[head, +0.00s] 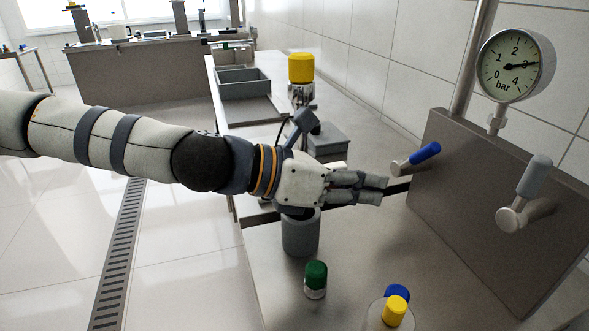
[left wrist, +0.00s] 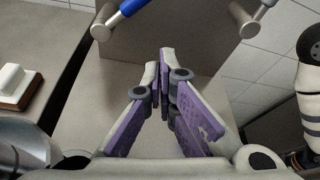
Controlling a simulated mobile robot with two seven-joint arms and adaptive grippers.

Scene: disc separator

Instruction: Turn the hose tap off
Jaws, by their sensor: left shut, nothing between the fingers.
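A tap with a blue lever (head: 425,153) and a tap with a grey lever (head: 535,175) stick out of a brown-grey panel (head: 470,200). I cannot tell which is the hose tap. The blue lever slants up to the right; the grey one stands steeply, leaning slightly right. In the left wrist view the blue lever (left wrist: 133,7) is at the top left, and the grey tap's pivot (left wrist: 249,28) at the top right. My left gripper (head: 385,191) is shut and empty, in front of the panel, just below and left of the blue lever, apart from it. My right gripper is not visible.
A round gauge (head: 515,65) above the panel has its needle near 3 bar. A grey cup (head: 300,235) stands under my left wrist. Green-capped (head: 316,278) and yellow-capped (head: 395,310) items stand in front on the bench (head: 350,270). A yellow-topped device (head: 301,68) stands behind.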

